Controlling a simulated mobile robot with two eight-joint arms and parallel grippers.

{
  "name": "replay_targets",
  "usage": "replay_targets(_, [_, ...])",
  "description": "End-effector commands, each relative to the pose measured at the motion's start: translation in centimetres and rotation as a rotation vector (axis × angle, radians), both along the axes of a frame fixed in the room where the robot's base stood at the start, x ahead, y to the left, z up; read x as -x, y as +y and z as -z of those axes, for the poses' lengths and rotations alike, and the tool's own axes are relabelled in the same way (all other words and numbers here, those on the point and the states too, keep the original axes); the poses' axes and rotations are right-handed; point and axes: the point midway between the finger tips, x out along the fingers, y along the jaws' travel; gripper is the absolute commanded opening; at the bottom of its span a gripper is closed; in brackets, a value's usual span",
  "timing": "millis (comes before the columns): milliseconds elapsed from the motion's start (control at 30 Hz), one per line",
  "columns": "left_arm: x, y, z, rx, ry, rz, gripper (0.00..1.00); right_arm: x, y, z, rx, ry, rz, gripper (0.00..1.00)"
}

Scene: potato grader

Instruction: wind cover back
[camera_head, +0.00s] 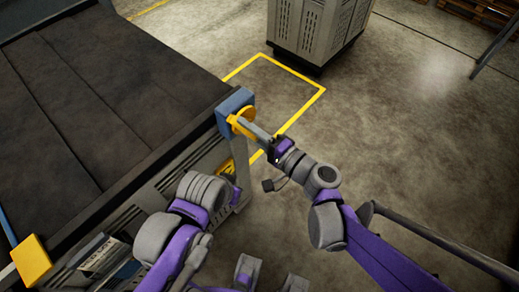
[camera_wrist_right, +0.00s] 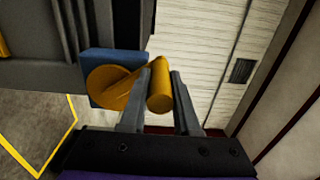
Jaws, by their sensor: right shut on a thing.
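A dark, seamed surface (camera_head: 100,90) covers the grader's top; I cannot tell where a cover's edge lies.
A yellow block (camera_head: 31,258) stands at the grader's lower left corner. A grey slatted container (camera_head: 318,30) stands behind a yellow floor marking (camera_head: 322,92). A dark rail (camera_head: 440,243) runs at lower right. Concrete floor is free to the right.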

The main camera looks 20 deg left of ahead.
Motion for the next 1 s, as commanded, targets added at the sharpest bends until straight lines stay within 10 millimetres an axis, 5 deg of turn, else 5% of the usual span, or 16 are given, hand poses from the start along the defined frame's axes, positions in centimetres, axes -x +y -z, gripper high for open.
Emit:
replay_targets(600, [-0.3,0.0,-1.5,0.0,-0.006,0.0,0.0,-5.3,-2.0,-2.0,0.002,-0.002,0.005,0.0])
replay_targets(1000, [-0.3,0.0,-1.4,0.0,-0.005,0.0,0.0,-5.8,-2.1,-1.9,0.002,0.0,0.003,0.0])
